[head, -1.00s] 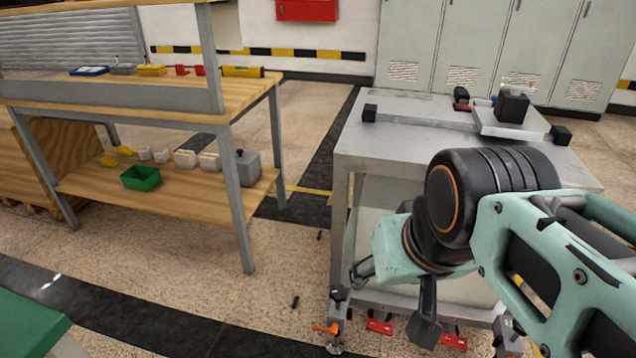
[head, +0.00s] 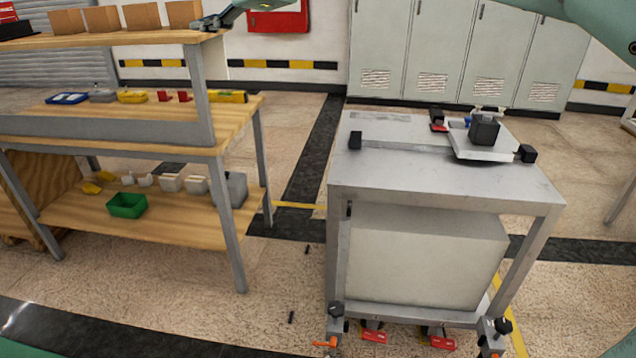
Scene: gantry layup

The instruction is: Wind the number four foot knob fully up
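The grey metal cart (head: 445,185) stands right of centre. A black knob (head: 336,310) sits at its near left leg, above an orange piece (head: 326,343) near the floor. Another black knob (head: 502,325) sits at its near right leg, with orange parts below. No numbers are readable, so I cannot tell which knob is number four. The far feet are hidden. What looks like my gripper (head: 212,23) shows at the top edge, in front of the bench's upper shelf, far from the knobs. Its fingers are too small and cut off to tell their opening.
A wooden workbench (head: 130,213) with bins stands at left. A white block fills the cart's lower shelf; a plate with a black block (head: 484,130) lies on top. Red pieces (head: 373,336) lie under the cart. Floor between bench and cart is mostly clear.

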